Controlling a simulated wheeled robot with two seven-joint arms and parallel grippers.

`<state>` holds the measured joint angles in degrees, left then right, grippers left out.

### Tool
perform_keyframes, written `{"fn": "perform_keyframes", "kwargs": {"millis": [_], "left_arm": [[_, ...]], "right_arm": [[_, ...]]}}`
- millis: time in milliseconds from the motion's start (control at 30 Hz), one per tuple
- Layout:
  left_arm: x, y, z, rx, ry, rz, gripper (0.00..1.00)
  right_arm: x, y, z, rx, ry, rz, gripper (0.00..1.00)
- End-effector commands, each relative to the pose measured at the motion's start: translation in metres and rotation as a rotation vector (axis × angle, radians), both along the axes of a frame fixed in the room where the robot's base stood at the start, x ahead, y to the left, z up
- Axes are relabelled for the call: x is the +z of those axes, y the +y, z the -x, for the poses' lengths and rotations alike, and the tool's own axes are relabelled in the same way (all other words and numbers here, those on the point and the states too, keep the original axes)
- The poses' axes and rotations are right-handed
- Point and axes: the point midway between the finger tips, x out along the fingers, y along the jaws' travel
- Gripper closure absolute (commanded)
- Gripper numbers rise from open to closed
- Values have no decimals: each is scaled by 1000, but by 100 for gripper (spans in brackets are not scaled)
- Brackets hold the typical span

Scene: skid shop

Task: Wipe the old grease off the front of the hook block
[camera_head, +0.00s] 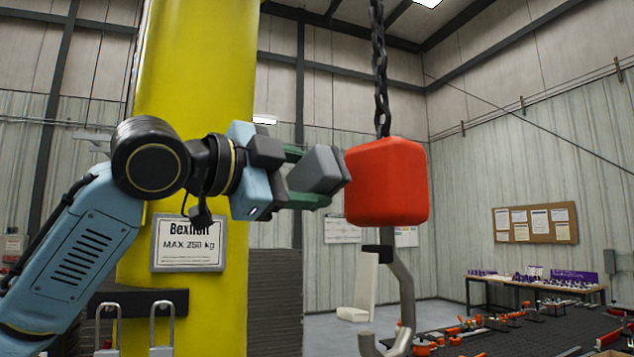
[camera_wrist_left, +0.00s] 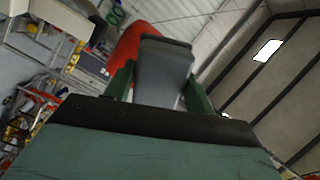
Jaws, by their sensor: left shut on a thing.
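The hook block (camera_head: 387,182) is a red, rounded box hanging from a dark chain, with a grey metal hook (camera_head: 405,290) below it. No grease can be made out on the faces I see. My left gripper (camera_head: 312,177) comes in from the left and is shut on a grey block-shaped wiper (camera_head: 318,168). The wiper's end is at the left side of the hook block; I cannot tell whether they touch. In the left wrist view the wiper (camera_wrist_left: 163,75) sits between the green fingers, with the red hook block (camera_wrist_left: 126,50) partly hidden behind it. My right gripper is not in view.
A thick yellow column (camera_head: 200,80) with a load sign (camera_head: 187,243) stands behind my left arm. A dark bench (camera_head: 500,335) with orange parts is at the lower right. A table (camera_head: 535,288) and a cork board (camera_head: 535,223) are farther back. Space right of the block is clear.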

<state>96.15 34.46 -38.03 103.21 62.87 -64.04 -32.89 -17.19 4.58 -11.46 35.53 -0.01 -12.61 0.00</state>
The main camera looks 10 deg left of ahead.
Motion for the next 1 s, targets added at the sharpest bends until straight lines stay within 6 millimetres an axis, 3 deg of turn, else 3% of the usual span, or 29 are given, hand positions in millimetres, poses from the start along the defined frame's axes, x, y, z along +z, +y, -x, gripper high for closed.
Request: {"fn": "perform_keyframes", "kwargs": {"millis": [600,1000], "left_arm": [[0,29,38,0,-1,1,64],[0,31,40,0,0,0,64]], "right_arm": [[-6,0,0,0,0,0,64],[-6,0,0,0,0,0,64]]}}
